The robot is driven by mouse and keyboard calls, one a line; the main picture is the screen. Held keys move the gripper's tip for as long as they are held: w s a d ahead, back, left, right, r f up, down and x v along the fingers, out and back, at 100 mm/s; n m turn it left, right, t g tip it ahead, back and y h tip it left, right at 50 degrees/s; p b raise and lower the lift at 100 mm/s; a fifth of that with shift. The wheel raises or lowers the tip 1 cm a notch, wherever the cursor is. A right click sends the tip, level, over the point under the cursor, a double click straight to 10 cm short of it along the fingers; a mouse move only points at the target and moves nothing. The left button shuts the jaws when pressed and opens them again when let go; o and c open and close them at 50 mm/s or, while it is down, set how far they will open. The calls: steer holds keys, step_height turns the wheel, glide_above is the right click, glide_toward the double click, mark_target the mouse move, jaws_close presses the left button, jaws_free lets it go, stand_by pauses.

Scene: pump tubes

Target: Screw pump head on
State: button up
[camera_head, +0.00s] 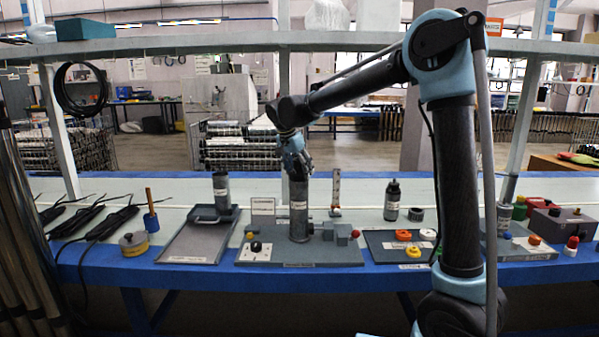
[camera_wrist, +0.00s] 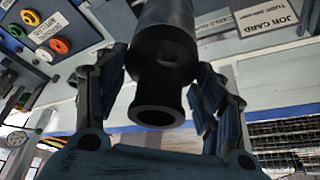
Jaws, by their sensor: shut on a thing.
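A dark grey pump tube (camera_head: 299,212) stands upright on the grey work board (camera_head: 345,248) in the middle of the bench in the head view. My gripper (camera_head: 296,160) points down at its top end. In the wrist view, the black pump head (camera_wrist: 160,78), with a narrower neck and a round open end facing the camera, sits between the two fingers of my gripper (camera_wrist: 163,92). The fingers are shut on it from both sides. It is in line with the tube below. The joint between head and tube is hidden, so I cannot tell how far they are engaged.
A tray (camera_head: 190,248) with another grey cylinder (camera_head: 221,188) is left of the board. A white label card (camera_head: 263,208) stands close by.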

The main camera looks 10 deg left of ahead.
stand_by(0.3)
steer(key=m+h, duration=0.1)
steer(key=m, duration=0.2)
steer(key=shift+m+g, duration=0.3)
steer(key=o, duration=0.9)
steer(key=shift+o, duration=0.2)
